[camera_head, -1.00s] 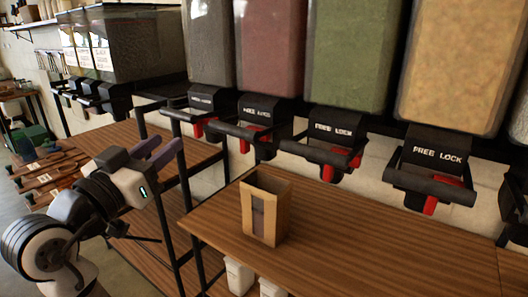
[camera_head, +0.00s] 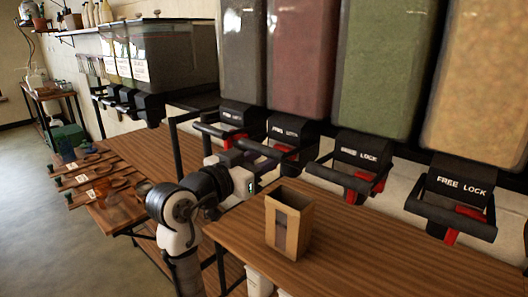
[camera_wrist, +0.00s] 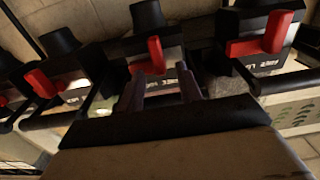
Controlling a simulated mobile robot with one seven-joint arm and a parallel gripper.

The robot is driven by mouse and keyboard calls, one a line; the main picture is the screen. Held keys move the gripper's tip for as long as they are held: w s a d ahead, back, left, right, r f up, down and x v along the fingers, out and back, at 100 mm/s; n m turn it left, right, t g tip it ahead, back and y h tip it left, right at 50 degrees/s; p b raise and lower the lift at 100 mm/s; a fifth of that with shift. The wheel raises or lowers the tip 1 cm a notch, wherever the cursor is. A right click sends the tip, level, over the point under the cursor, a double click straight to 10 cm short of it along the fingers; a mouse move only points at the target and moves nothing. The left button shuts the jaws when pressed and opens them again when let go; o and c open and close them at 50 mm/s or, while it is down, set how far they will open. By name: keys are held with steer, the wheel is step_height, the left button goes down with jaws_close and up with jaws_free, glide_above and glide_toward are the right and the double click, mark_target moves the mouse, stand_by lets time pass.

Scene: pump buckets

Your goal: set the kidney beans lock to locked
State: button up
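The dark red bin (camera_head: 303,60), which fits kidney beans, hangs second in the row. Its black valve (camera_head: 293,129) has a FREE/LOCK label and a red lever (camera_head: 279,154), partly covered by my gripper (camera_head: 264,157). My gripper reaches in at the valve's front left. In the wrist view its two fingers (camera_wrist: 161,85) are spread apart and empty. A red lever (camera_wrist: 155,54), apparently of this valve, stands beyond and roughly between the fingertips. I cannot tell whether a finger touches it, or which label side it points to.
A green bin (camera_head: 385,65) and a tan bin (camera_head: 483,75) hang to the right, and a dark grey bin (camera_head: 243,50) to the left, each with a protruding valve. An open cardboard box (camera_head: 288,225) stands on the wooden table (camera_head: 355,255) below, close to my gripper.

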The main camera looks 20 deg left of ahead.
steer(key=shift+w+d, duration=0.25)
steer(key=shift+w, duration=0.3)
jaws_close()
